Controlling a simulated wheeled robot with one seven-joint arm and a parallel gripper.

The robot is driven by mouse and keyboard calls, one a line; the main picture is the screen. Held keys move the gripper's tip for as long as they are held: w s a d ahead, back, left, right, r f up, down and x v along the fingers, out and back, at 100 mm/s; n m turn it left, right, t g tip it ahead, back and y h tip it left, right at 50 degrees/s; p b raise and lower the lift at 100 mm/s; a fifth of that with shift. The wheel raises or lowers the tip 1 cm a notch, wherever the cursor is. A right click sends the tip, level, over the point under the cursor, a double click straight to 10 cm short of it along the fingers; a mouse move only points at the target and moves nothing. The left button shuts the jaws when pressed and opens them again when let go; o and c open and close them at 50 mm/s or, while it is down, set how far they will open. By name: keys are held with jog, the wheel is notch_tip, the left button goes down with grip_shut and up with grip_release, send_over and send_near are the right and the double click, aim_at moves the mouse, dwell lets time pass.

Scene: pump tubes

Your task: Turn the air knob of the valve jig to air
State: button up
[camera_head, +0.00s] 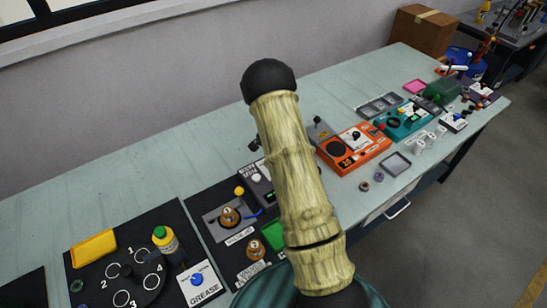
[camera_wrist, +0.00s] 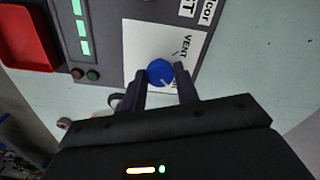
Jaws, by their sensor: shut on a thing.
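In the wrist view, a round blue knob (camera_wrist: 159,70) sits on a white label plate (camera_wrist: 142,38) on a grey panel. The word VENT is printed up and right of the knob, and another label is partly covered by a finger. A small pale mark shows on the knob's lower right side. My gripper (camera_wrist: 160,77) is shut on the knob, one finger on each side. In the head view, my arm hides my gripper and this knob. A dark valve board (camera_head: 213,205) with brass-coloured valves shows left of my arm.
In the wrist view, a red tray (camera_wrist: 28,38) and green displays (camera_wrist: 82,28) are near the knob. In the head view, a grease board (camera_head: 95,240) lies left and an orange device (camera_head: 368,151) lies right. The table's back strip is clear.

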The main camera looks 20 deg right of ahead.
jog(key=o, duration=1)
jog(key=shift+c, duration=0.2)
jog(key=shift+r, duration=0.15)
notch_tip(320, 180, up, 17)
jog(key=b, duration=0.1)
jog(key=shift+b, duration=0.3)
jog(key=shift+r, duration=0.1)
jog(key=s+a+r+n+t+p, duration=0.1)
jog(key=s+a+n, duration=0.4)
jog(key=s, duration=0.7)
jog(key=s+a+r+n+t+p, duration=0.1)
jog(key=s+a+n, duration=0.5)
jog(key=s, duration=0.6)
jog(key=shift+s+a+r+t, duration=0.25)
jog(key=shift+a+r+t, duration=0.05)
jog(key=shift+a+r, duration=0.15)
